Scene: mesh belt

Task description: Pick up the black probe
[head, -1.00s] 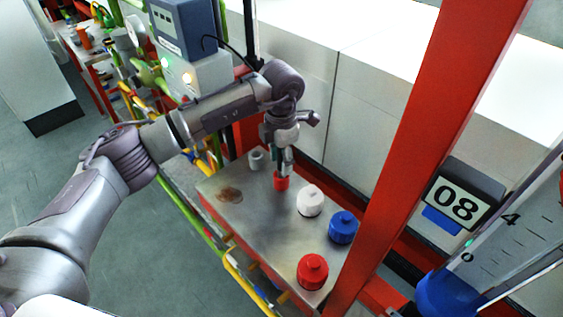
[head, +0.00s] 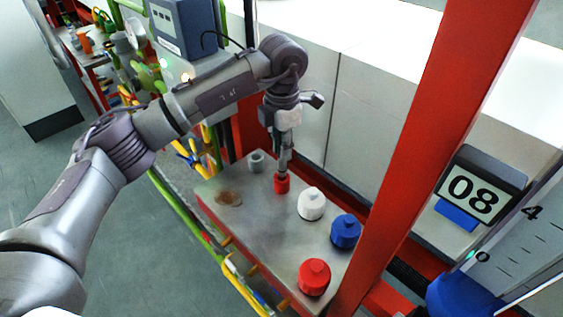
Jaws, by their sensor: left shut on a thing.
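My left gripper (head: 284,158) points down over the back part of the metal table (head: 260,238). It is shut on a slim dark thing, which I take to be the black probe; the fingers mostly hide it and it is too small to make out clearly. Straight below the fingertips is a small red holder (head: 281,186), standing on the table. I cannot tell whether the probe's lower end is still inside the holder. My right gripper is not in view.
A grey cup (head: 256,162) stands left of the red holder. White (head: 312,205), blue (head: 345,232) and red (head: 313,277) jars stand in a row to the right. A red post (head: 430,130) rises beside the table. A brown stain (head: 229,198) marks the left part.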

